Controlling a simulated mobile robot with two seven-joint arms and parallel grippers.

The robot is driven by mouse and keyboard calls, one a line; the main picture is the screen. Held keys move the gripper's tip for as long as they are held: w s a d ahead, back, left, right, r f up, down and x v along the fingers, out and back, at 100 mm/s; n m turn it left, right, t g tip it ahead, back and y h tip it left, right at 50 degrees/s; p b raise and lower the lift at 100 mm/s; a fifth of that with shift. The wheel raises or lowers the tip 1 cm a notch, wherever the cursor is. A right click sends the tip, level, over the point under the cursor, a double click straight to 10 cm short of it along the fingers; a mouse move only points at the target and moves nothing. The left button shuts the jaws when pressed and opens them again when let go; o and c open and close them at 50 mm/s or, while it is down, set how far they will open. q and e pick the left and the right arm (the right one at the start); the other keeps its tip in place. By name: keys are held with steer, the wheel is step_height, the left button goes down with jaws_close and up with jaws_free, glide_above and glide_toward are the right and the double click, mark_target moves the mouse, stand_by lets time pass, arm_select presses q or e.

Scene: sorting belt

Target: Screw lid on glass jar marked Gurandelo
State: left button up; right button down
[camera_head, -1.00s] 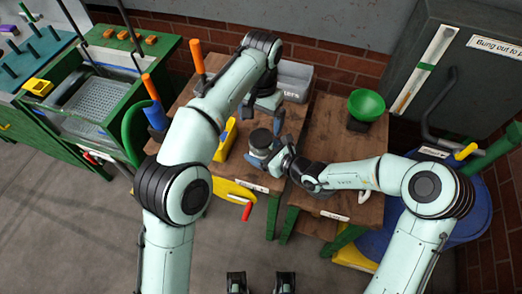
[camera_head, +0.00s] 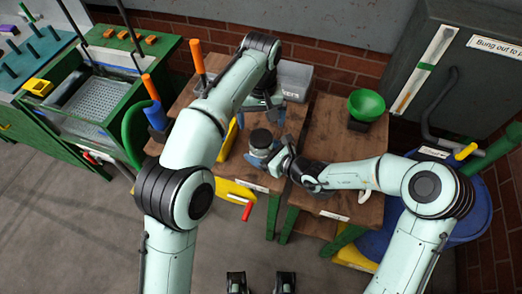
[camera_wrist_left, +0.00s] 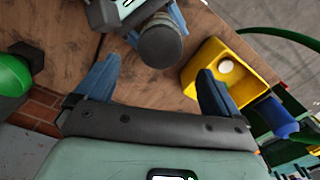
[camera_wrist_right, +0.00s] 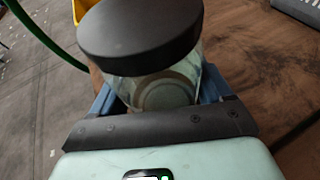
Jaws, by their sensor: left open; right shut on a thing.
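The glass jar (camera_head: 259,155) stands over the front of the wooden table, with a dark round lid (camera_head: 261,138) on its mouth. In the right wrist view the black lid (camera_wrist_right: 140,35) covers the top of the clear jar (camera_wrist_right: 160,88); whether it is tight cannot be told. My right gripper (camera_head: 273,161) is shut on the jar, its blue fingers on either side of the glass. My left gripper (camera_head: 262,113) is open and empty, behind and apart from the lid. In the left wrist view the lid (camera_wrist_left: 160,44) lies beyond the open fingers. No name on the jar is legible.
A yellow box (camera_wrist_left: 226,72) with a white round thing in it sits beside the jar. A green funnel (camera_head: 366,104) stands on the right table. A grey bin (camera_head: 295,80) is at the back. A blue drum (camera_head: 470,225) stands at right.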

mark_target(261, 137)
arm_select(q)
step_height(261, 137, down, 6)
steer(key=shift+f, duration=0.25)
steer(key=c, duration=1.2)
steer(key=o, duration=1.2)
steer(key=shift+o, duration=0.2)
step_height(261, 137, up, 12)
